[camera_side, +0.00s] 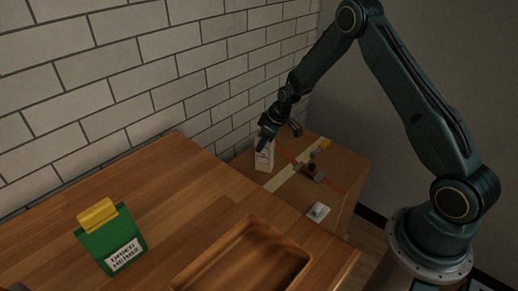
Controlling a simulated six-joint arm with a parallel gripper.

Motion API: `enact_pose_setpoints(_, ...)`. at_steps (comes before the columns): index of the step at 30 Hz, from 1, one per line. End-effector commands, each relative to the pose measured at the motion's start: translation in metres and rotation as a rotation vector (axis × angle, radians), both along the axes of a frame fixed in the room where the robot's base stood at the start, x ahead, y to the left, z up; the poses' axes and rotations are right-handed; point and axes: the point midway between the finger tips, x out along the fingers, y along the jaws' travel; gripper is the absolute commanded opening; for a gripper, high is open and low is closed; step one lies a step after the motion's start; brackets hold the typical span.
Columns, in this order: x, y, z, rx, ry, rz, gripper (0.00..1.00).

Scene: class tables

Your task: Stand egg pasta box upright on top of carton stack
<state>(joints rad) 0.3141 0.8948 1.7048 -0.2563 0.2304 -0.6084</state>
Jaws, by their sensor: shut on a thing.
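A small cream box with dark print, which looks like the egg pasta box (264,160), is upright in my gripper (267,144). My gripper points down and is shut on the upper part of the box. The box is at the back left of a brown carton stack (341,171), whose top has a cream strip and a red strip across it. The lower end of the box appears at or just above the carton top; I cannot tell whether it touches. The print is too small to read.
A dark item with red parts (311,171) and a yellow item (323,145) lie on the carton top. A small white item (318,211) is near its front edge. A wooden tray (207,271) and a green herb bag (110,243) are on the table (160,205). A brick wall stands behind.

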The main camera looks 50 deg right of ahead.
Motion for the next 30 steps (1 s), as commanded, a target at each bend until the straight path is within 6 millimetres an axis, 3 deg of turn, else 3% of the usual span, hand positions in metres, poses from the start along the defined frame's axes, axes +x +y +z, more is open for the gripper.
enact_pose_setpoints(13, 0.0, 0.0, -0.039, 0.001, 0.001, -0.001, 0.1)
enact_pose_setpoints(28, 0.0, 0.0, -0.045, 0.0, -0.001, 0.0, 0.1)
enact_pose_setpoints(29, 0.0, 0.0, -0.046, 0.0, 0.0, -0.001, 0.43)
enact_pose_setpoints(30, 0.0, 0.0, -0.046, 0.0, 0.0, -0.001, 0.51)
